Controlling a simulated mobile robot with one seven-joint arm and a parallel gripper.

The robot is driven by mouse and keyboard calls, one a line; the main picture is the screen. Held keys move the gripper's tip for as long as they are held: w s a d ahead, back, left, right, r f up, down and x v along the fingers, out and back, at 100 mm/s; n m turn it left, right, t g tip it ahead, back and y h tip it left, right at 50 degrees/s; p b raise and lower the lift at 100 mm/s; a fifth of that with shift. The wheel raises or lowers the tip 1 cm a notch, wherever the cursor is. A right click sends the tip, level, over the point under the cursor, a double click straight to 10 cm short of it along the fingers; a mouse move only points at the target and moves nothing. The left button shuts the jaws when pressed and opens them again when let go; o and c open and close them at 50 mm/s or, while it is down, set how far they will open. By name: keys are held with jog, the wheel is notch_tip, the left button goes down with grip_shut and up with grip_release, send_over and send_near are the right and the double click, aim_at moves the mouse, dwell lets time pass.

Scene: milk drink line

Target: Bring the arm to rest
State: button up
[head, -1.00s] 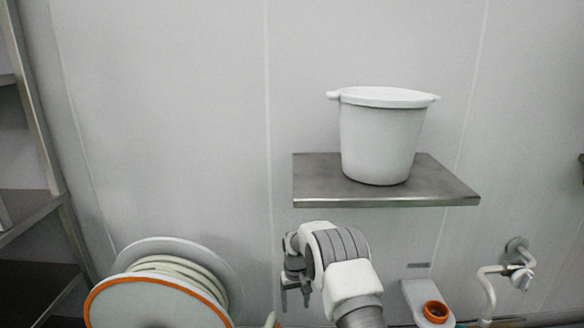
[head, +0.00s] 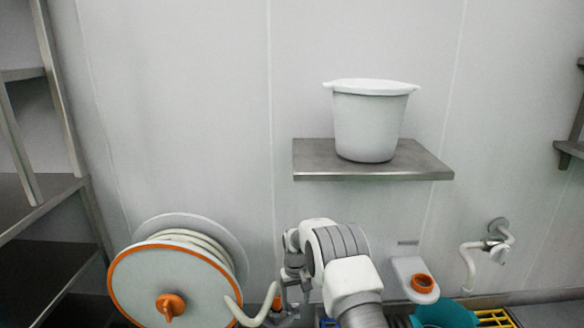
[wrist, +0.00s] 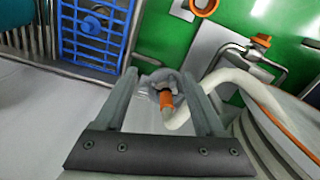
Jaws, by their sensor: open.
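My arm is folded up in front of the wall in the head view, with my gripper (head: 293,290) hanging at its left side. In the wrist view my gripper (wrist: 160,78) has its two fingers spread apart with nothing held between them. A hose end with an orange tip (wrist: 166,100) shows in the gap between the fingers, but it appears to lie beyond them.
A hose reel (head: 135,285) with an orange rim stands left of my arm. A white lidded bucket (head: 368,125) sits on a steel wall shelf (head: 425,170). A tap (head: 495,248), an orange-ringed holder (head: 421,284) and a teal container (head: 445,316) are to the right. A steel rack (head: 35,220) stands far left.

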jog(key=s+d+r+t, duration=0.15)
jog(key=s+r, duration=0.25)
jog(key=r, duration=0.6)
jog(key=s+d+r+m, duration=0.1)
jog(key=s+d+r, duration=0.2)
jog(key=r, duration=0.7)
jog(key=s+d+r+t, duration=0.1)
jog(key=s+d+r, duration=0.25)
jog(key=r, duration=0.65)
jog(key=s+d+r+m+t, duration=0.1)
jog(key=s+d+r, duration=0.15)
jog(key=s, duration=0.75)
jog(key=s+d+r+t, duration=0.1)
jog(key=s+r, duration=0.2)
jog(key=s, duration=0.6)
jog(key=s+d+r+m+t, duration=0.1)
jog(key=s+r, duration=0.1)
jog(key=s, duration=0.8)
notch_tip(320, 180, up, 23)
jog(key=p, duration=2.2)
jog(key=shift+d+p, duration=0.15)
jog(key=shift+p, duration=0.25)
